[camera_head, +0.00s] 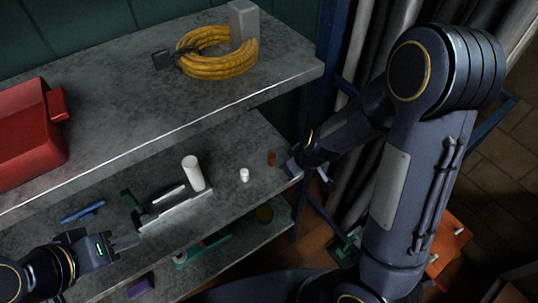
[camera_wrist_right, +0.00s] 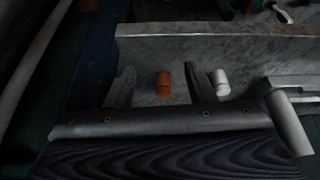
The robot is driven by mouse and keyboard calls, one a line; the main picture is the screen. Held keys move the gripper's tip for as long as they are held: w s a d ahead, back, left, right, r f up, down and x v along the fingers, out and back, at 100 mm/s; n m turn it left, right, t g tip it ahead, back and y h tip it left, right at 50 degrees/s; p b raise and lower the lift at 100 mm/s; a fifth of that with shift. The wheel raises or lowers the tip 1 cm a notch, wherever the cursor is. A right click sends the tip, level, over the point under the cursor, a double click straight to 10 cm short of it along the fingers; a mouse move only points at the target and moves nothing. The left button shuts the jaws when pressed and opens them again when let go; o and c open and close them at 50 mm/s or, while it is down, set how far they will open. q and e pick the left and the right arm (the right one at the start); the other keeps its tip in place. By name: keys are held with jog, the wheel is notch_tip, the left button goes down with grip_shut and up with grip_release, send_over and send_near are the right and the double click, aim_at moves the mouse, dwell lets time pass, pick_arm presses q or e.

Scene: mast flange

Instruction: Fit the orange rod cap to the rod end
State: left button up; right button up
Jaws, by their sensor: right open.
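The orange rod cap (camera_head: 271,158) stands on the middle shelf near its right end. In the right wrist view the orange cap (camera_wrist_right: 163,85) shows between the two spread fingers of my right gripper (camera_wrist_right: 160,84), with a gap on both sides. In the head view my right gripper (camera_head: 303,168) is at the shelf's right edge, partly hidden by its arm. A white cylinder (camera_head: 193,172), perhaps the rod, stands tilted in the picture by a grey metal fixture (camera_head: 172,212). My left gripper (camera_head: 124,241) is at the fixture's lower left; its finger gap does not show.
A small white cap (camera_head: 244,175) stands left of the orange one; it also shows in the wrist view (camera_wrist_right: 219,82). A blue tool (camera_head: 82,211) lies left on the middle shelf (camera_head: 262,136). The upper shelf (camera_head: 130,107) holds a red box (camera_head: 28,135) and coiled yellow cable (camera_head: 215,66).

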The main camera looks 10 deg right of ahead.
aim_at(271, 156)
jog(key=w+a, duration=0.1)
jog(key=w, duration=0.3)
jog(key=w+a+p, duration=0.1)
jog(key=w, duration=0.1)
jog(key=shift+a, duration=0.35)
jog(key=shift+w+a+f, duration=0.15)
jog(key=shift+w+a, duration=0.2)
jog(key=shift+w, duration=0.4)
jog(key=x, duration=0.4)
jog(key=shift+f, duration=0.4)
jog(key=c, duration=1.1)
jog(key=shift+o, duration=0.2)
jog(key=shift+r, duration=0.15)
